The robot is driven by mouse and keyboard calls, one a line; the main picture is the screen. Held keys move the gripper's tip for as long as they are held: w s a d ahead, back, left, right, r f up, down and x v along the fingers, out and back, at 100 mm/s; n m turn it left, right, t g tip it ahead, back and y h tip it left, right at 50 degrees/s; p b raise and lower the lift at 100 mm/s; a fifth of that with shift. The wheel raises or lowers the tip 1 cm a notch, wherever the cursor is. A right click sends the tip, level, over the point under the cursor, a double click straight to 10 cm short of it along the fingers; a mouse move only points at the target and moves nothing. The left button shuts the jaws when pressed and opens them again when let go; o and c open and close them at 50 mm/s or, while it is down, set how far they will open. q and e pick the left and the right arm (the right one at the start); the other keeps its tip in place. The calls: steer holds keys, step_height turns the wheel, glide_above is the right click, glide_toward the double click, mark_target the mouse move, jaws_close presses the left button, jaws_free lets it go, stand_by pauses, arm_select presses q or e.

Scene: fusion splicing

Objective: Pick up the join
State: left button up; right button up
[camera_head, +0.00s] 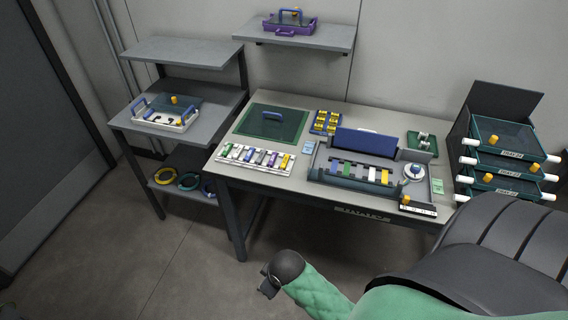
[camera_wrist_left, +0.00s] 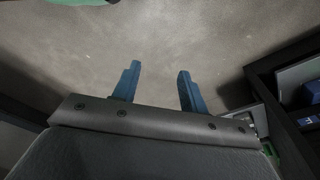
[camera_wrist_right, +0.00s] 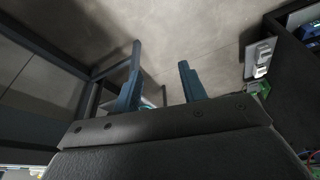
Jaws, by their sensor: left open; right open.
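I cannot single out the join at this size. A grey workstation (camera_head: 315,178) stands on the table, with a row of blue, green, yellow and dark pieces (camera_head: 360,171) in it and a raised blue panel (camera_head: 368,142) behind them. A white rack (camera_head: 287,164) of coloured pieces lies to its left. My left gripper (camera_wrist_left: 156,68) is open and empty over bare floor in the left wrist view. My right gripper (camera_wrist_right: 159,57) is open and empty in the right wrist view, with floor and dark frame bars beyond it. Neither gripper is at the row of pieces.
A green mat (camera_head: 262,124) with a blue handle, a yellow-celled tray (camera_head: 326,122) and a round white device (camera_head: 414,172) share the table (camera_head: 226,181). Stacked trays (camera_head: 501,158) stand at the right. A shelf unit (camera_head: 183,52) stands left. The floor in front is clear.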

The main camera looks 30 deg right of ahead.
steer(key=w+a+r+n+y, duration=0.1)
steer(key=w+a+r+n, duration=0.2)
steer(key=w+r+n, duration=0.35)
step_height(320, 180, up, 13)
steer(key=n+g+h, duration=0.2)
steer(key=n+g, duration=0.1)
steer(key=n, duration=1.2)
glide_above(285, 160)
steer(key=shift+w+a, duration=0.1)
steer(key=shift+w, duration=0.05)
steer(key=shift+f, duration=0.6)
steer(key=shift+f+p, duration=0.35)
steer(key=shift+f, duration=0.35)
step_height(285, 160, down, 4)
steer(key=p, duration=0.2)
steer(key=shift+p, duration=0.35)
arm_select(q)
step_height(285, 160, down, 7)
steer(key=s+a, duration=0.1)
steer(key=s, duration=0.1)
steer(key=shift+s+a+f, duration=0.15)
steer(key=shift+s+a, duration=0.15)
steer(key=shift+a, duration=0.1)
arm_select(e)
steer(key=shift+f, duration=0.55)
